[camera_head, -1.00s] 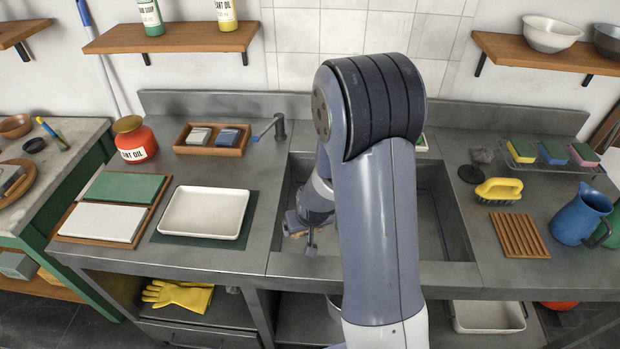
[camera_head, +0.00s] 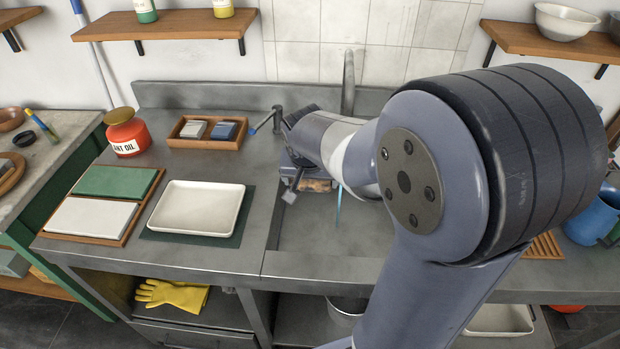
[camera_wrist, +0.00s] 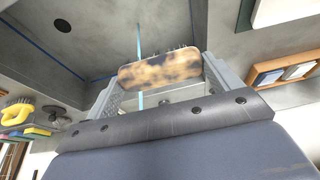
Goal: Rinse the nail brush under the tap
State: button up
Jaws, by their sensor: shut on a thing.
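The nail brush (camera_wrist: 160,71), with a mottled tan and dark brown body, is clamped between the two fingers of my gripper (camera_wrist: 161,82) in the wrist view; dark bristle tips show along its far edge. In the head view the brush (camera_head: 316,185) is partly hidden by my wrist, over the sink basin (camera_head: 300,235). The grey tap spout (camera_head: 348,75) rises behind the sink, its lower part covered by my arm. A thin blue water stream (camera_head: 338,206) runs just right of the brush. In the wrist view the stream (camera_wrist: 138,42) lines up with the brush; I cannot tell whether it touches.
A tap lever (camera_head: 265,122) stands at the sink's back left, close to my wrist. A white tray (camera_head: 198,212) and a wooden box (camera_head: 208,143) lie on the left counter. My arm covers much of the right counter. A yellow scrubbing brush (camera_wrist: 17,110) shows in the wrist view.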

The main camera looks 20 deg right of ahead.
jog(key=w+d+f+p, duration=0.1)
jog(key=w+d+f, duration=0.2)
jog(key=w+d, duration=0.6)
jog(key=shift+w, duration=0.75)
jog(key=shift+s, duration=0.1)
dwell(0.5)
jog(key=shift+s+d, duration=0.25)
jog(key=shift+d, duration=0.15)
jog(key=shift+w+a, duration=0.15)
jog(key=shift+a, duration=0.05)
jog(key=shift+w+a, duration=0.15)
dwell(0.3)
jog(key=shift+s+d, duration=0.3)
jog(key=shift+d, duration=0.05)
